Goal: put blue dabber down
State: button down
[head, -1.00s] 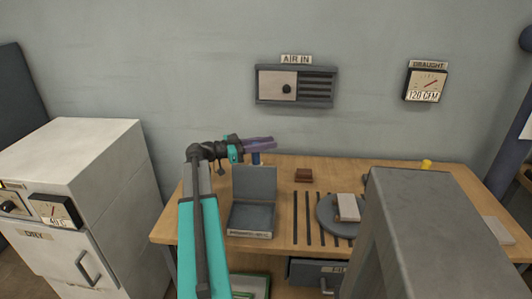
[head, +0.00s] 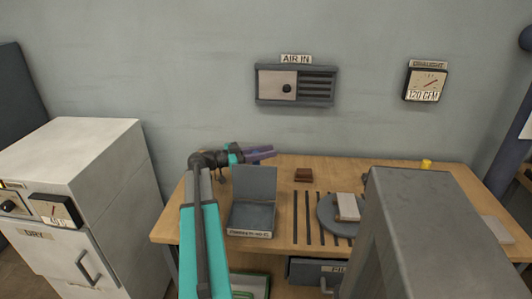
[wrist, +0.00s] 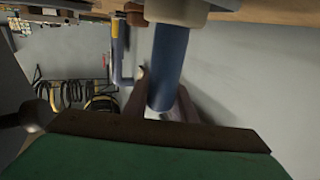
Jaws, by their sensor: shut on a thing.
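The blue dabber (wrist: 168,65) shows in the wrist view as a blue cylindrical handle with a pale cream end at the top of the picture. My gripper (wrist: 160,103) is shut on its handle, with a finger on each side. In the head view my gripper (head: 262,153) is low over the back left edge of the wooden bench (head: 275,225), just behind the open grey box (head: 253,181). The dabber is hidden there behind the gripper and the box lid. I cannot tell whether its cream end touches the bench.
A brown block (head: 303,175) lies right of the box. Dark slots (head: 308,220) cross the bench beside a grey disc (head: 326,217) bearing a pale block (head: 347,206). A large grey block (head: 425,235) covers the front right. A white cabinet (head: 80,180) stands at left.

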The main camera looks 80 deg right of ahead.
jog(key=shift+f, duration=0.15)
jog(key=c, duration=1.5)
grip_release()
jog(key=shift+r+p, duration=0.3)
jog(key=b+v, duration=0.2)
jog(key=v, duration=1)
jog(key=shift+f, duration=0.1)
